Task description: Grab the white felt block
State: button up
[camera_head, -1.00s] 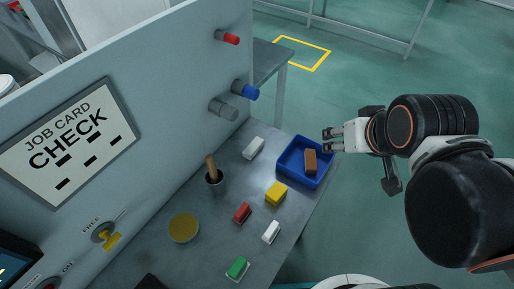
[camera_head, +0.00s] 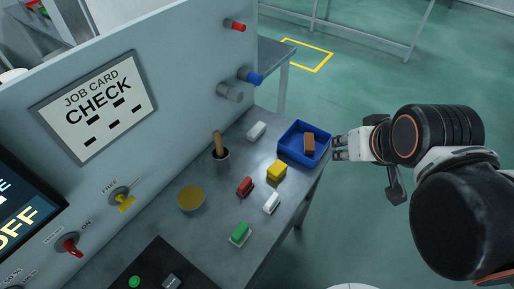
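Two white blocks lie on the grey bench. One white block (camera_head: 257,131) is at the back, left of the blue tray. The other white block (camera_head: 271,202) is nearer the front, beside the red block. I cannot tell from this view which one is felt. My gripper (camera_head: 335,148) is at the right, just beyond the blue tray's right side, pointing left. Its fingers look apart with nothing between them. It is clear of both white blocks.
The blue tray (camera_head: 284,147) holds a brown block (camera_head: 309,143). Yellow (camera_head: 276,170), red (camera_head: 244,187) and green (camera_head: 240,232) blocks lie in front of it. A cup with a wooden handle (camera_head: 221,157) and a yellow disc (camera_head: 191,198) stand left. The panel (camera_head: 190,85) has protruding pegs.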

aim_at(256, 132)
jog(key=k+u, duration=0.1)
jog(key=u, duration=0.3)
jog(key=k+u, duration=0.1)
jog(key=u, duration=0.35)
jog(key=k+j+u, duration=0.1)
jog(key=u, duration=0.3)
jog(key=i+l+u, duration=0.15)
jog(key=l+u, duration=0.2)
jog(key=l, duration=0.7)
jog(key=l+u, duration=0.35)
jog(key=l, duration=3.35)
jog(key=k, duration=0.05)
